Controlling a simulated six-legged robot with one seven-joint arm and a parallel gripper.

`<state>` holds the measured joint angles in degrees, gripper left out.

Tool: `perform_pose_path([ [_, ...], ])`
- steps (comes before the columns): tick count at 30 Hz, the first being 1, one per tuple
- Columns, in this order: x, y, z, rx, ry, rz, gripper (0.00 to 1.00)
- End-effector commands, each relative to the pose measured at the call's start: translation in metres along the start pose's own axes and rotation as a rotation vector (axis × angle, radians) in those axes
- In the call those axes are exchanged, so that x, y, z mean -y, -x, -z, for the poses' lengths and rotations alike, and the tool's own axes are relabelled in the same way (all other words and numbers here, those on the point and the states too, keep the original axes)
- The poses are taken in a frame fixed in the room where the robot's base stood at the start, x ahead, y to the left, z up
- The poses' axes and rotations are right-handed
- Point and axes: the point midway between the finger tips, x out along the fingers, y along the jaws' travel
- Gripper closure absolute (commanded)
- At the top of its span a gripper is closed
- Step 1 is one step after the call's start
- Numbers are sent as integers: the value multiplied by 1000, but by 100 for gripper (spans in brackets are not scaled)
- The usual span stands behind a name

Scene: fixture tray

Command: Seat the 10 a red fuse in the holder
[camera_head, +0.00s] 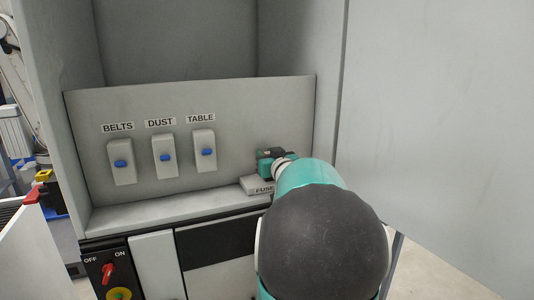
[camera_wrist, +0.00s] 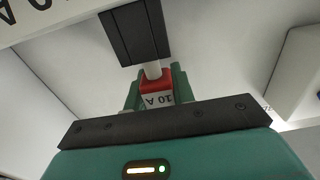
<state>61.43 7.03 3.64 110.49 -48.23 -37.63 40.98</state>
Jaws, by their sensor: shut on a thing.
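The red fuse (camera_wrist: 156,82) shows in the wrist view, with a white "10 A" label facing the camera. My gripper (camera_wrist: 157,90) is shut on it, one teal finger on each side. A pale pin stands out of the fuse's far end and meets the lower edge of a black block (camera_wrist: 136,33), which looks like the holder. I cannot tell whether the pin is inside the block or only in front of it. In the head view my gripper (camera_head: 270,158) is at the panel's right end, above the "FUSE" ledge (camera_head: 258,186); the fuse and holder are hidden there.
The grey panel (camera_head: 235,120) carries several blue-knobbed switches labelled BELTS (camera_head: 121,162), DUST (camera_head: 165,155) and TABLE (camera_head: 204,150), left of my gripper. A cabinet wall (camera_head: 325,110) stands close on the right. The shelf (camera_head: 160,208) below the switches is clear.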

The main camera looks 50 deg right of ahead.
Motion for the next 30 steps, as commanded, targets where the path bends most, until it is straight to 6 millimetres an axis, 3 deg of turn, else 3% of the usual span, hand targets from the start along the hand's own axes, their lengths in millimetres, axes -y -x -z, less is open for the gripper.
perform_pose_path([
  [25, 0, 0, -19, -1, -1, 0, 97],
  [26, 0, 0, -18, -1, -1, 0, 71],
  [29, 0, 0, -18, -1, 0, 0, 52],
  [30, 0, 0, -18, -1, 0, 0, 50],
])
